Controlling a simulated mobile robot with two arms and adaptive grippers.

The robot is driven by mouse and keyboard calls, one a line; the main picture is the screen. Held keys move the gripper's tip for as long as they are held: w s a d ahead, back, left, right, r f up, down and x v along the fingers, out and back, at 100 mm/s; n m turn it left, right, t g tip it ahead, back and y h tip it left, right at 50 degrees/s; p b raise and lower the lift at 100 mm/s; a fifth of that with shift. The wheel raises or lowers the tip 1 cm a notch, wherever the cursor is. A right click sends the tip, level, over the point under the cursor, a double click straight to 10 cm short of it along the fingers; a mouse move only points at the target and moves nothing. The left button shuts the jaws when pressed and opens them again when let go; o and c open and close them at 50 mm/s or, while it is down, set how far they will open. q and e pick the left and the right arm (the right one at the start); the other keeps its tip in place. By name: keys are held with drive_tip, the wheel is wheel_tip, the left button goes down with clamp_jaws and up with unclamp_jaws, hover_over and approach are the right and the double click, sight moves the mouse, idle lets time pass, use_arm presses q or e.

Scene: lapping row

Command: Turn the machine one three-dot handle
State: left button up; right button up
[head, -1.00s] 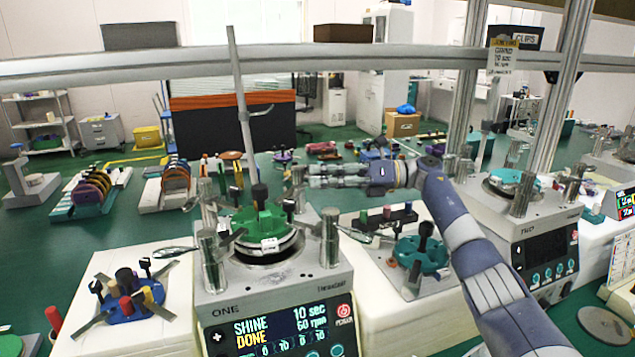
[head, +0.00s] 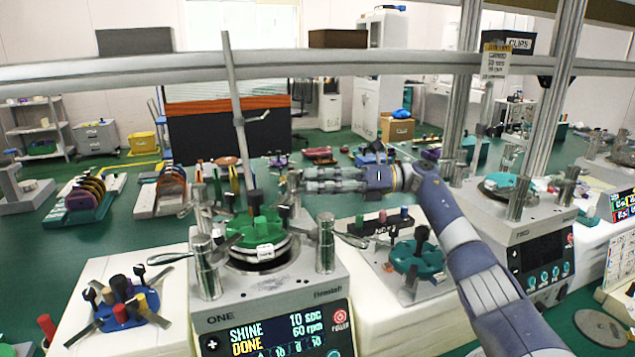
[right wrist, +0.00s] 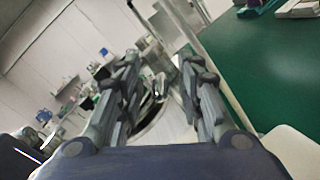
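Machine one (head: 270,290) stands at the lower middle of the head view, with a green fixture (head: 257,230) on top between metal posts. Its screen reads SHINE DONE, 10 sec, 60 rpm. One silver lever (head: 170,258) sticks out to its left and another (head: 353,240) to its right. I cannot make out three dots on either. My right gripper (head: 303,182) is above and behind the machine's right side, pointing left and apart from both levers. The right wrist view shows its two fingers (right wrist: 162,68) spread with nothing held. My left gripper is not in view.
A blue fixture (head: 125,305) sits on the white surface at left. A teal fixture (head: 417,258) and a dark block with pegs (head: 381,222) stand to the right. Another machine (head: 525,235) is farther right. A metal rail (head: 300,60) crosses overhead.

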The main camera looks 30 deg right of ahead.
drive_tip(key=v, duration=0.7)
drive_tip(key=shift+d, duration=0.1)
drive_tip(key=shift+c, duration=0.6)
